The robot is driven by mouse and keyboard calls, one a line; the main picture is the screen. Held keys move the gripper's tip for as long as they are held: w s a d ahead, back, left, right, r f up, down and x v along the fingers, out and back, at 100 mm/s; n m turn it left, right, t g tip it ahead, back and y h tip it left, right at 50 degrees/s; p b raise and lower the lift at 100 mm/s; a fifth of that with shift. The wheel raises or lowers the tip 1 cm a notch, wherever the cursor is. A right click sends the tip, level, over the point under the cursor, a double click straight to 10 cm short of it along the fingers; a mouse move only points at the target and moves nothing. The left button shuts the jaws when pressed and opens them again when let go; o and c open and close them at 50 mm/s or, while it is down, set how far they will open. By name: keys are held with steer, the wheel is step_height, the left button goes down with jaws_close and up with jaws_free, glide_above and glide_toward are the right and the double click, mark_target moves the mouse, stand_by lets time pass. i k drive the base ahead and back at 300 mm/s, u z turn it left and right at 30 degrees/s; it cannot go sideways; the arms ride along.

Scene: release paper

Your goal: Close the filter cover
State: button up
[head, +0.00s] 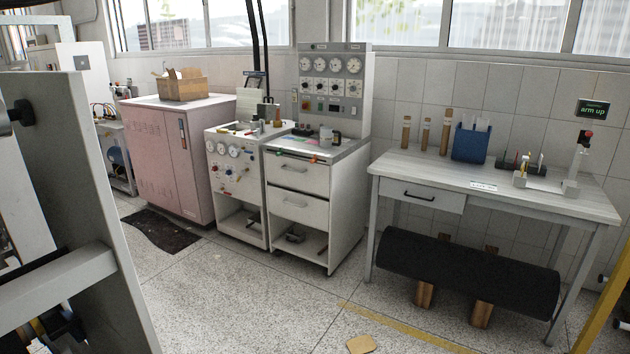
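I cannot make out a filter cover for certain in the head view. Whether any part of this device is a filter cover is too small to tell. My gripper is not in view.
A large grey frame (75,180) fills the left foreground. A pink cabinet (165,155) and white gauge cabinets (310,190) line the wall. A black roll (465,275) lies on wooden supports under the table. A tan piece (361,344) lies on the floor. The middle floor is mostly clear.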

mark_target(265, 112)
steer(key=u, duration=0.4)
steer(key=i, duration=2)
steer(key=u, duration=0.2)
steer(key=i, duration=1.5)
steer(key=z, duration=1.4)
steer(key=k, duration=0.15)
steer(key=u, duration=3.1)
